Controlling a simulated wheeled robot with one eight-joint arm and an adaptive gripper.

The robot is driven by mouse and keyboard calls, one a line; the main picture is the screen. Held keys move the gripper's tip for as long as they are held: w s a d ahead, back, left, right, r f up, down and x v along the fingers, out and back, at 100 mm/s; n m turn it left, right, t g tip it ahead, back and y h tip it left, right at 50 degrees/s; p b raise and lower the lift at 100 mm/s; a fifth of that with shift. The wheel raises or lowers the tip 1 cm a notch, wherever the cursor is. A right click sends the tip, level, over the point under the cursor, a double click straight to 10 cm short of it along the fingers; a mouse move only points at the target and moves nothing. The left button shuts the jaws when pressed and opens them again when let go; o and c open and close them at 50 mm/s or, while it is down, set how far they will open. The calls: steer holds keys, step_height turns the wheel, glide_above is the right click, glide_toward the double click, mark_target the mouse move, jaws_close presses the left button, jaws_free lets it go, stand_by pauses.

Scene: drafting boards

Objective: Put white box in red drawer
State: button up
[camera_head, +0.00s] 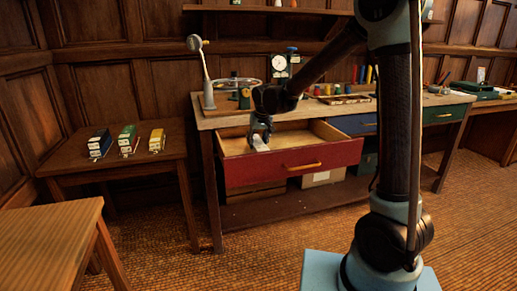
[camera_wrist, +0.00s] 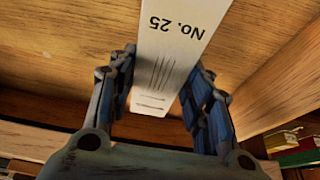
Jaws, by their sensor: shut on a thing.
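The red drawer (camera_head: 293,166) is pulled out from the left of the workbench, and its wooden inside (camera_head: 297,138) looks empty apart from my gripper's load. My gripper (camera_head: 261,138) is at the left part of the open drawer, pointing down. In the wrist view my gripper (camera_wrist: 160,105) is shut on the white box (camera_wrist: 172,60), which is marked "No. 25". A bit of the white box also shows below the fingers in the head view (camera_head: 260,144). Wooden drawer surfaces lie around the box; I cannot tell whether it touches the drawer floor.
A blue drawer (camera_head: 353,124) and a green drawer (camera_head: 445,114) beside the red one are shut. A lamp (camera_head: 206,75) and small items stand on the bench top. A side table (camera_head: 110,165) at left holds several small boxes.

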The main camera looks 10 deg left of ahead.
mark_target(258, 143)
steer(key=shift+f, duration=1.5)
steer(key=o, duration=1.2)
steer(key=shift+f, duration=0.1)
steer(key=shift+o, duration=0.2)
steer(key=v, duration=1.2)
steer(key=shift+d, duration=0.15)
